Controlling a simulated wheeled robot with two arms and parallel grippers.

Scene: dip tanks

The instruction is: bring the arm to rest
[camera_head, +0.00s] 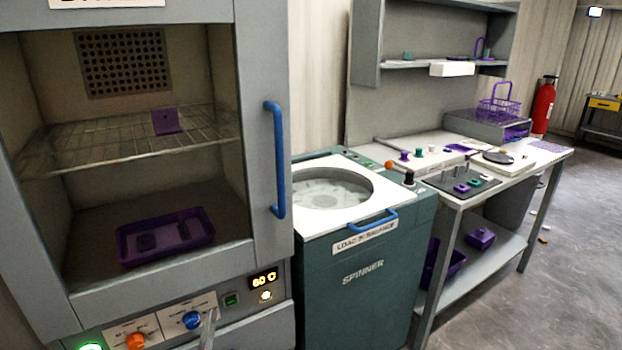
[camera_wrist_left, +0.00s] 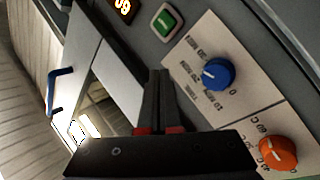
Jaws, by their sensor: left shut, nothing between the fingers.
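My left gripper (camera_head: 208,322) shows at the bottom edge of the head view, in front of the oven's control panel and right of the blue knob (camera_head: 191,320). In the left wrist view its two dark fingers (camera_wrist_left: 158,85) are together with nothing between them. Beside them there I see the blue knob (camera_wrist_left: 216,72), the orange knob (camera_wrist_left: 277,153) and a green button (camera_wrist_left: 165,18). I cannot tell whether the fingertips touch the panel. My right gripper is in neither view.
The oven (camera_head: 262,30) has a blue handle (camera_head: 275,160), a wire shelf with a purple piece (camera_head: 168,121), and a purple tray (camera_head: 122,243) below. Right stand the spinner (camera_head: 365,300) and a bench (camera_head: 505,185) with purple items. Floor (camera_head: 570,250) at right is mostly clear.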

